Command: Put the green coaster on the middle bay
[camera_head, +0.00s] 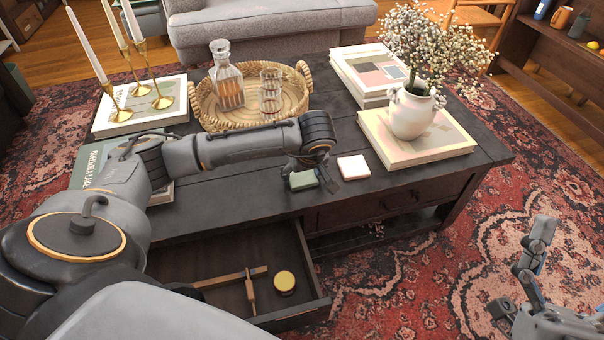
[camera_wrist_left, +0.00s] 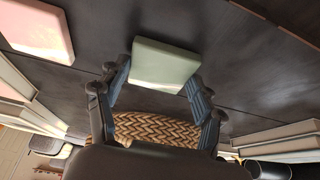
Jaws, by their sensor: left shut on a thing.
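The green coaster (camera_head: 303,180) is at the front edge area of the dark coffee table. My left gripper (camera_head: 318,172) comes down over it and is shut on it. In the left wrist view the green coaster (camera_wrist_left: 163,66) sits between the two finger pads (camera_wrist_left: 158,92). I cannot tell whether it touches the tabletop or is slightly raised. My right gripper (camera_head: 524,275) is at the lower right over the rug, empty, its fingers spread. No part in view is clearly the middle bay; a dark shelf unit (camera_head: 568,62) stands at the far right.
A pinkish-white coaster (camera_head: 354,167) lies just right of the green one. A wicker tray (camera_head: 213,121) with decanter and glasses, books with a flower vase (camera_head: 413,116), and candlesticks (camera_head: 140,88) crowd the table. An open drawer (camera_head: 318,303) juts out in front. Rug is clear at right.

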